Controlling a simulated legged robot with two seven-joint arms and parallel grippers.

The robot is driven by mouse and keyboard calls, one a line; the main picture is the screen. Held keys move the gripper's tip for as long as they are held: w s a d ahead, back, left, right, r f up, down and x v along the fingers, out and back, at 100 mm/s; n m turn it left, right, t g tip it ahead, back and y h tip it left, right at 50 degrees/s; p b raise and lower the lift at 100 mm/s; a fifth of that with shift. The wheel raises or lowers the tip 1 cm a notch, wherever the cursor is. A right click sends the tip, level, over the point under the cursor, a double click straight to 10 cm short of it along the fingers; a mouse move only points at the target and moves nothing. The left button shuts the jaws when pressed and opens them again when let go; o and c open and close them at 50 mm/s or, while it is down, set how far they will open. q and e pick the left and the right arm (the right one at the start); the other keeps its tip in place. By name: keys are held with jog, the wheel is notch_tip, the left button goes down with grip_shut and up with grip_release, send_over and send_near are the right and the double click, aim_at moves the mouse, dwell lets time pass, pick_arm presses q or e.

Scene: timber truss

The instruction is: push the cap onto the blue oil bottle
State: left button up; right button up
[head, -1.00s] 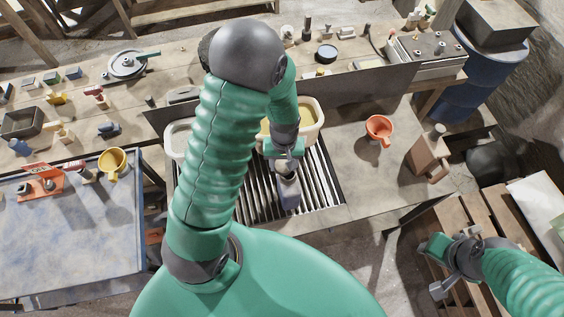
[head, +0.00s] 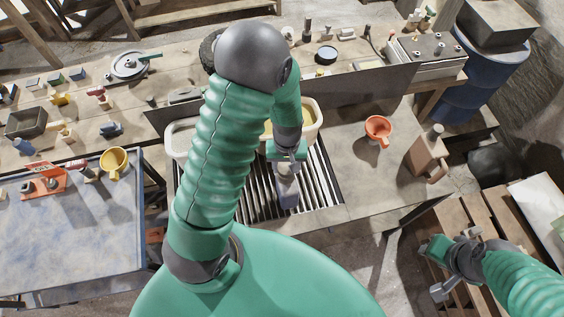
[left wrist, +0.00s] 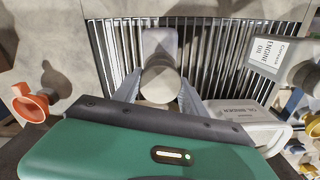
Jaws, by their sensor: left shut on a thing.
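The blue-grey oil bottle (head: 287,192) stands on the slatted grate in the middle of the head view. In the left wrist view its shoulder (left wrist: 160,42) shows beyond the round, pale grey cap (left wrist: 160,84). My left gripper (left wrist: 158,98) is shut on the cap, one finger on each side of it, and is over the bottle's top. I cannot tell whether the cap is seated. My right gripper (head: 447,268) is away at the lower right, over wooden slats; its jaw opening is unclear.
The grate (head: 325,185) surrounds the bottle. An orange funnel (head: 378,127) and brown jug (head: 427,152) stand to the right. A pale tub (head: 313,124) is behind the gripper. The left wrist view shows a grey engine oil container (left wrist: 288,65) at right.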

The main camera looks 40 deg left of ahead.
aim_at(285, 166)
pick_arm(q)
jog(key=shift+d, duration=0.2)
jog(key=shift+a+f, duration=0.1)
jog(key=shift+a, duration=0.4)
jog(key=shift+a+f, duration=0.25)
jog(key=shift+a, duration=0.1)
jog(key=o, duration=1)
jog(key=shift+c, duration=0.2)
jog(key=o, duration=0.5)
jog(key=shift+d+r, duration=0.1)
jog(key=shift+d, duration=0.6)
jog(key=shift+a+r+p, duration=0.3)
jog(key=shift+r+p, duration=0.25)
jog(key=shift+r, duration=0.1)
jog(key=shift+a+r+p, duration=0.25)
jog(key=shift+r+p, duration=0.3)
jog(key=shift+r, duration=0.35)
jog(key=r+p, duration=0.2)
jog(key=shift+d+r+p, duration=0.3)
jog(key=shift+d+p, duration=0.05)
jog(key=shift+r, duration=0.25)
jog(key=shift+f, duration=0.1)
pick_arm(e)
jog(key=r, duration=0.5)
jog(key=shift+a+r, duration=0.15)
jog(key=shift+a, duration=0.15)
pick_arm(q)
jog(key=shift+a, duration=0.25)
pick_arm(e)
jog(key=shift+a, duration=0.2)
